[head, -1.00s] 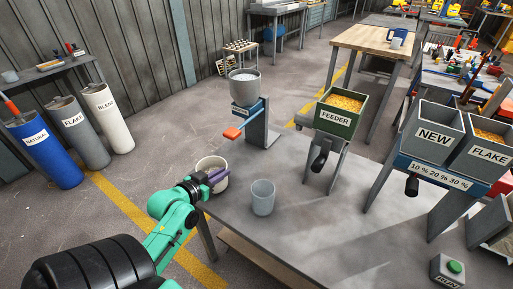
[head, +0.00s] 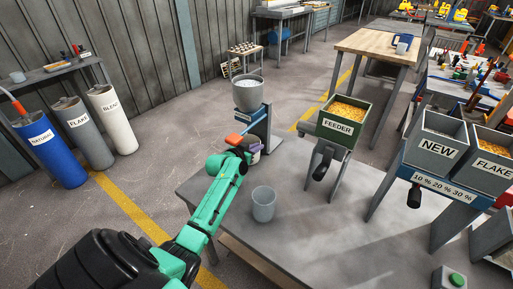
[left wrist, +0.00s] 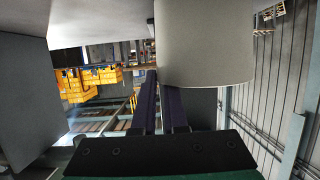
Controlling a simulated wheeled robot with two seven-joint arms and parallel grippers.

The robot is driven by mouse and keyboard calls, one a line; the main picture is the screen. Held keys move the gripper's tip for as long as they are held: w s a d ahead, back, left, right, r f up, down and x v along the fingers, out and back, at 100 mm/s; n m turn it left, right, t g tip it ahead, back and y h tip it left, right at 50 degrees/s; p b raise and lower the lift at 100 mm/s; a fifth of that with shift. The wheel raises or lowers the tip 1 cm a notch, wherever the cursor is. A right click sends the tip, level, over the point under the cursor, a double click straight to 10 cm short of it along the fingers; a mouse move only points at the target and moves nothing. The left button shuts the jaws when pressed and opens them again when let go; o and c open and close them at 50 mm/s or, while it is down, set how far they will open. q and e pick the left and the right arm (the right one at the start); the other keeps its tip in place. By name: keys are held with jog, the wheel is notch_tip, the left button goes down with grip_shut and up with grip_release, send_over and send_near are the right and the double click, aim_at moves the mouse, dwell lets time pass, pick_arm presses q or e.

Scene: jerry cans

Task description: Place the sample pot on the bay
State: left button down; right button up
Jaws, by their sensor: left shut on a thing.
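A cream pot, seemingly the sample pot (left wrist: 205,45), fills the top middle of the left wrist view at the far end of the two purple fingers. My left gripper (head: 251,148) is shut on it, with the fingers close together at its wall. No spot is clearly marked as the bay. My right gripper is not in view.
A grey cup (head: 263,204) stands on the grey table (head: 310,230), right of my left forearm. The FEEDER hopper (head: 337,125) and the NEW bin (head: 437,147) stand to the right. The middle of the table is clear.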

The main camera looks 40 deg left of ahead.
pick_arm(q)
jog(key=shift+s+f, duration=0.1)
jog(key=c, duration=0.9)
grip_release()
jog(key=shift+s, duration=0.55)
jog(key=v, duration=1.1)
jog(key=shift+w+r+p, duration=0.1)
jog(key=shift+r+p, duration=0.1)
jog(key=shift+p, duration=0.15)
